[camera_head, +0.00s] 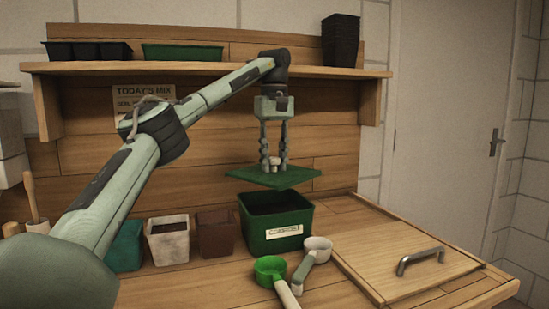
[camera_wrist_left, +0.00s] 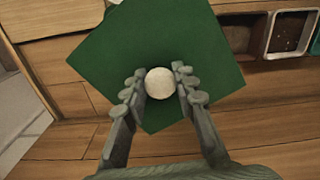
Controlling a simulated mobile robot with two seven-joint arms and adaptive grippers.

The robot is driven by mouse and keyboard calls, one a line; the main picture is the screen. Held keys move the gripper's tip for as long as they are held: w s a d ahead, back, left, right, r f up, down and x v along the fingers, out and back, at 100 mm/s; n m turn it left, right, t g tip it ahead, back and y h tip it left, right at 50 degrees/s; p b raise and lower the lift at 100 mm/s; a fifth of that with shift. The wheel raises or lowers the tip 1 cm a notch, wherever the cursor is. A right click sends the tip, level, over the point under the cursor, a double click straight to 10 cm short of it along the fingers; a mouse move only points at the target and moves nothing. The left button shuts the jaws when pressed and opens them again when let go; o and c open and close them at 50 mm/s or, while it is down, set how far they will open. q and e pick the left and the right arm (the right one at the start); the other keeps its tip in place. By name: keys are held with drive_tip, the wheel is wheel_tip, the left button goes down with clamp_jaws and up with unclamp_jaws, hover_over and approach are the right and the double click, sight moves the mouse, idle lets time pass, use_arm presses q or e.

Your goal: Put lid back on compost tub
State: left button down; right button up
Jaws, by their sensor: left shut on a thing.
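My left gripper (camera_head: 272,163) is shut on the pale round knob (camera_wrist_left: 160,83) of the green lid (camera_head: 253,180). The lid hangs in the air above the green compost tub (camera_head: 277,232), with a gap between them. The tub stands open on the bench, with a white label on its front. In the head view the lid is turned relative to the tub's rim and sits slightly tilted or seen at an angle. In the left wrist view the lid (camera_wrist_left: 165,40) hides the tub. My right gripper is not in view.
A green scoop (camera_head: 270,268) and a white scoop (camera_head: 318,245) lie in front of the tub. A brown pot (camera_head: 216,232), a white pot (camera_head: 168,240) and a teal pot (camera_head: 125,247) stand to its left. A wooden board with a metal handle (camera_head: 420,258) lies right. A shelf (camera_head: 200,69) runs above.

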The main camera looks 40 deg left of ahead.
sight(274, 171)
use_arm(q)
drive_tip(key=shift+s+d+f, duration=0.1)
drive_tip(key=shift+f, duration=0.5)
wheel_tip(274, 171, down, 3)
drive_tip(key=shift+f, duration=1)
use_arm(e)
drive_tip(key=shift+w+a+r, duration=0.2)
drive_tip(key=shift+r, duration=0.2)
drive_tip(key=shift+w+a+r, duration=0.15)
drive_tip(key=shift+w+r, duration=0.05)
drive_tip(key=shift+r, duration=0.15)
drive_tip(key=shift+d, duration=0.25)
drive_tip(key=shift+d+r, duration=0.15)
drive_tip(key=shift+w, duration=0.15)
use_arm(q)
drive_tip(key=shift+f, duration=0.15)
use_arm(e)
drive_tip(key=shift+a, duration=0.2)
